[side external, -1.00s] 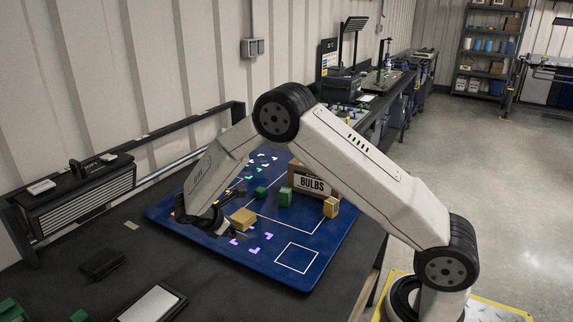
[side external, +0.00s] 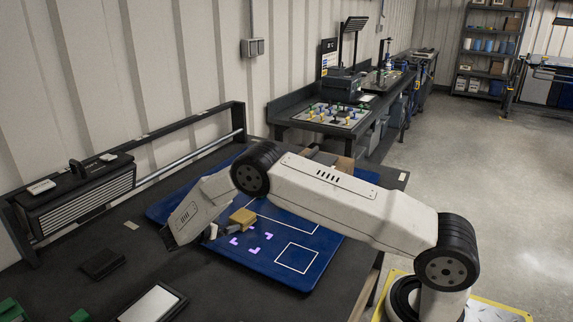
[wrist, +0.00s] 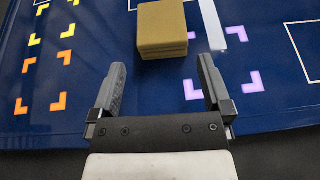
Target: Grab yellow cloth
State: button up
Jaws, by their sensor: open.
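The yellow cloth (side external: 242,219) looks like a folded, squared stack lying on the blue mat, close to the left end of my arm. In the wrist view the yellow cloth (wrist: 162,30) lies just beyond my fingertips, roughly centred between them. My gripper (wrist: 162,70) is open, with its two grey fingers spread wide and nothing between them. The fingers appear apart from the cloth; their height above the mat is hard to tell. In the side view my wrist hides most of the gripper.
The blue mat (side external: 262,262) carries orange, yellow and purple corner marks and white outlines. A white strip (wrist: 210,22) lies right of the cloth. My arm covers much of the mat's far side.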

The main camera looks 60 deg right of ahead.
aim_at(237, 219)
jog(key=shift+d+f, duration=0.25)
jog(key=shift+d, duration=0.45)
jog(key=shift+d, duration=0.1)
jog(key=shift+x, duration=2.5)
jog(key=shift+s, duration=0.2)
jog(key=c, duration=0.9)
jog(key=shift+r, duration=0.2)
